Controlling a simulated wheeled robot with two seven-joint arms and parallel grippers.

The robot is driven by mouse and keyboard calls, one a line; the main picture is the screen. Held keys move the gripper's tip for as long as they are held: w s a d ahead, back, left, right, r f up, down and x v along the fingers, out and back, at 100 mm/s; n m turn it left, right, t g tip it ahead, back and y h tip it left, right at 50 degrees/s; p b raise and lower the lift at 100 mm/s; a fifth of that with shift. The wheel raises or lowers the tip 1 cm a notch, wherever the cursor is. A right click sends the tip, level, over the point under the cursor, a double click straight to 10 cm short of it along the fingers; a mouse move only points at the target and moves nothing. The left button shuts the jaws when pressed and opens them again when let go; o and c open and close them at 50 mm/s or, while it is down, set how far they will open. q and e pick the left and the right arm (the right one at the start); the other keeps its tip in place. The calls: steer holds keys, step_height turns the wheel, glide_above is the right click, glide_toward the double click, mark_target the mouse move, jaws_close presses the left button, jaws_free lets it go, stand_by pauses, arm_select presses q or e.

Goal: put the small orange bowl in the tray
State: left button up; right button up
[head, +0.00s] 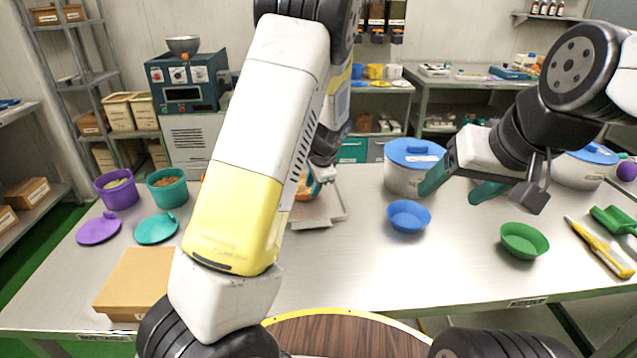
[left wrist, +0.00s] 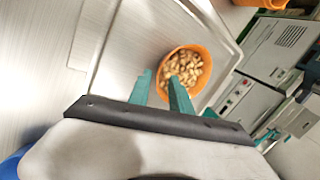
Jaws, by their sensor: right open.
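The small orange bowl (left wrist: 186,70), filled with pale nut-like pieces, shows in the left wrist view over the metal tray (left wrist: 222,85). In the head view the bowl (head: 309,188) is partly hidden by my left arm, and the tray (head: 328,214) lies under it. My left gripper (left wrist: 160,75) is at the bowl's rim, one teal finger outside and one overlapping the inside, with a gap between the tips. Whether the bowl rests on the tray floor is unclear. My right gripper (head: 455,190) is open and empty, above the table near the blue bowl (head: 409,215).
A lidded white tub (head: 413,168) stands behind the blue bowl. A green bowl (head: 524,240) and yellow tool (head: 598,247) lie right. Purple (head: 118,194) and teal (head: 167,190) containers and a cardboard box (head: 130,284) are left. The front middle table is clear.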

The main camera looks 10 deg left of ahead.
arm_select(q)
steer(key=s+a+r+n+h, duration=0.2)
steer(key=s+r+n+h, duration=0.35)
steer(key=s+r, duration=1.35)
steer(key=s+r+n+t, duration=0.2)
steer(key=s+r+n, duration=0.2)
steer(key=s, duration=0.8)
steer(key=shift+d+n, duration=0.4)
steer(key=shift+n, duration=0.15)
steer(key=shift+s+y, duration=0.1)
steer(key=shift+y, duration=0.15)
